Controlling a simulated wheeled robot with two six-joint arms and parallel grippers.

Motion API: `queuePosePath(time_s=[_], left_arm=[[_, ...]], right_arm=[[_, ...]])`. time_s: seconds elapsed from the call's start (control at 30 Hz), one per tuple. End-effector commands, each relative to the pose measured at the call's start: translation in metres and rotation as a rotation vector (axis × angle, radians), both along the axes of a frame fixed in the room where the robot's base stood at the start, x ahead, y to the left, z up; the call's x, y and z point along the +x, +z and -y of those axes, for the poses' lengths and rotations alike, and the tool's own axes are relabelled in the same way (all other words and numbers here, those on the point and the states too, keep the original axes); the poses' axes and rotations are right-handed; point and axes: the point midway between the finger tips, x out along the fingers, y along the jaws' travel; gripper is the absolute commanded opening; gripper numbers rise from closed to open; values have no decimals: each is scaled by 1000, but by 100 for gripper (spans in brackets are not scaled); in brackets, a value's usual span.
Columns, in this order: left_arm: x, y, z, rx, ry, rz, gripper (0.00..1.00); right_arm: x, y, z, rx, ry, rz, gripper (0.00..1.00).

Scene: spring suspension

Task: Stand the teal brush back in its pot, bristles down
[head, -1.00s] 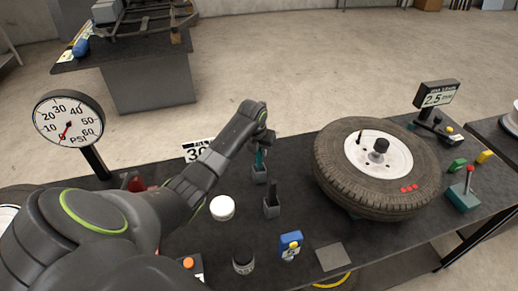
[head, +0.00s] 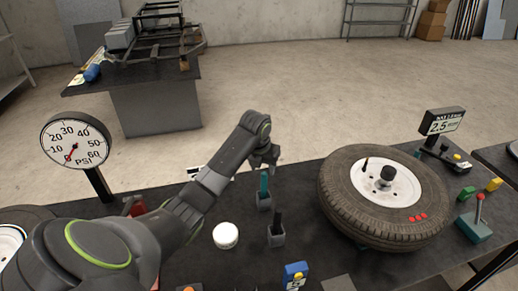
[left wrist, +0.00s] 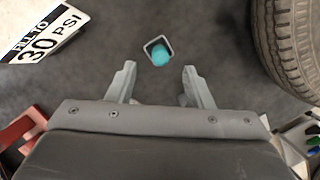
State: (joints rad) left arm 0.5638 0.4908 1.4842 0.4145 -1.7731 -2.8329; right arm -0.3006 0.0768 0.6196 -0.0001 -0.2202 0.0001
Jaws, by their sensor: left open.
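The teal brush (head: 264,184) stands upright in a small grey pot (head: 264,203) on the dark table. In the left wrist view the brush's rounded teal top (left wrist: 159,56) shows inside the square pot rim (left wrist: 146,50). My left gripper (head: 264,164) is open and empty, just above the brush in the head view. In the left wrist view its two fingers (left wrist: 157,82) are apart, with the brush a little beyond their tips and nothing between them. My right gripper is not in view. The bristles are hidden in the pot.
A large tyre (head: 340,205) on a wheel is to the right. A pressure gauge (head: 75,141) stands at left.

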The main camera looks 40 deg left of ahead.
Motion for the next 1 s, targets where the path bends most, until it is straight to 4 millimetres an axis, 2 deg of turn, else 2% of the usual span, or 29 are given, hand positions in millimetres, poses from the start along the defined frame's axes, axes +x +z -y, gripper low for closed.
queuePosePath(time_s=[0.23, 0.3, 0.37, 0.63, 1.0], left_arm=[[-16, 60, 3, 4, 0, 6, 47], [-21, 83, 5, 1, -1, 4, 47], [-25, 94, 6, 0, 0, 0, 47], [-30, 109, 7, -2, 1, -2, 47], [-31, 110, 8, -1, 1, -1, 47]], right_arm=[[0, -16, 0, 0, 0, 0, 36], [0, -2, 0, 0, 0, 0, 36], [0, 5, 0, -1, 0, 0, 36], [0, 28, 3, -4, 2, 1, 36], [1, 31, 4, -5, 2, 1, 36]])
